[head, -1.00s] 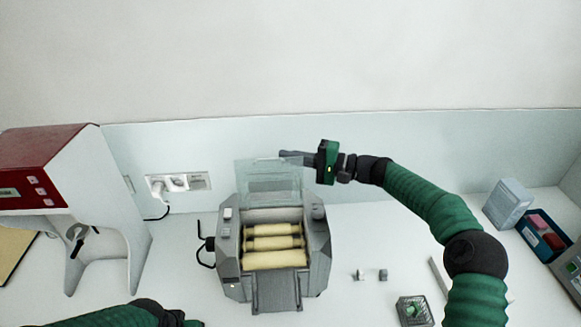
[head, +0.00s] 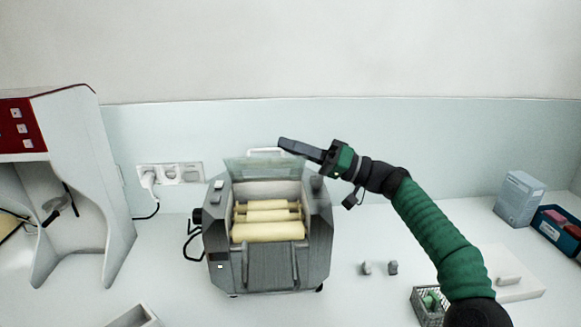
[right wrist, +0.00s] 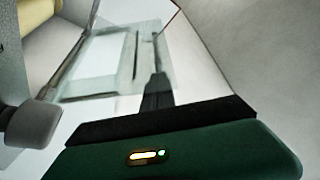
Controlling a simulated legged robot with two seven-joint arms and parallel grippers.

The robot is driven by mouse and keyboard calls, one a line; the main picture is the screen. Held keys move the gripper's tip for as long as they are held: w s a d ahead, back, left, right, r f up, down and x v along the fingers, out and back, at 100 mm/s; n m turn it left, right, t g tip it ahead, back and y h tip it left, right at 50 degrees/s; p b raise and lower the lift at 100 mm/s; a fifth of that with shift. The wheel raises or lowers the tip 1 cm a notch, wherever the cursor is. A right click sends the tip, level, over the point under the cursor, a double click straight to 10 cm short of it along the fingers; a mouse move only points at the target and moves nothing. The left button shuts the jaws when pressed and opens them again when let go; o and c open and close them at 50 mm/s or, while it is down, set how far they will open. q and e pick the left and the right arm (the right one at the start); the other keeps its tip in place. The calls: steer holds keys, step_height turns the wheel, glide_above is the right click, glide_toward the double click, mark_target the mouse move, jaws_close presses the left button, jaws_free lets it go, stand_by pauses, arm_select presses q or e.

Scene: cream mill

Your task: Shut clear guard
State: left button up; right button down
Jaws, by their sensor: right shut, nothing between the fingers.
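The mill (head: 225,262) is a grey machine with several cream rollers (head: 268,217) in its open top. Its clear guard (head: 250,170) is raised at the back of the opening, tilted, with a pale handle bar (head: 262,151) along its upper edge. My right gripper (head: 284,143) is shut and empty, its fingertips close to the guard's upper right edge; I cannot tell if they touch. In the right wrist view the fingers (right wrist: 157,88) point toward the clear guard (right wrist: 92,72). My left gripper is out of view.
A red and white machine (head: 85,190) stands at the left. A wall socket strip (head: 170,175) is behind. Two small grey pieces (head: 379,268), a basket (head: 428,308), a pale blue box (head: 519,198) and a blue tray (head: 558,228) lie to the right.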

mark_target(298, 163)
steer(key=f+n+b, duration=0.1)
steer(key=b, duration=0.1)
steer(key=s+f+n+b, duration=0.1)
steer(key=f+b, duration=0.1)
steer(key=shift+d+n+g+y, duration=0.1)
steer(key=shift+n+g+y, duration=0.2)
arm_select(q)
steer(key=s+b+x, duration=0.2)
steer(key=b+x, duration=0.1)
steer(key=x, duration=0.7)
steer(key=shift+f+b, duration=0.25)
steer(key=shift+b, duration=0.15)
arm_select(e)
steer(key=shift+s+f+n+g+y, duration=0.25)
steer(key=shift+s+f+n+g, duration=0.4)
steer(key=shift+n, duration=0.95)
steer(key=shift+s+f+n+g+y, duration=0.25)
steer(key=shift+s+n+g, duration=0.7)
steer(key=shift+n, duration=0.65)
steer(key=shift+s+f+n+g+y, duration=0.2)
steer(key=shift+s+f+n+g, duration=0.45)
steer(key=shift+n, duration=0.95)
steer(key=shift+r+g, duration=0.2)
steer(key=shift+g, duration=0.05)
steer(key=shift+d, duration=0.1)
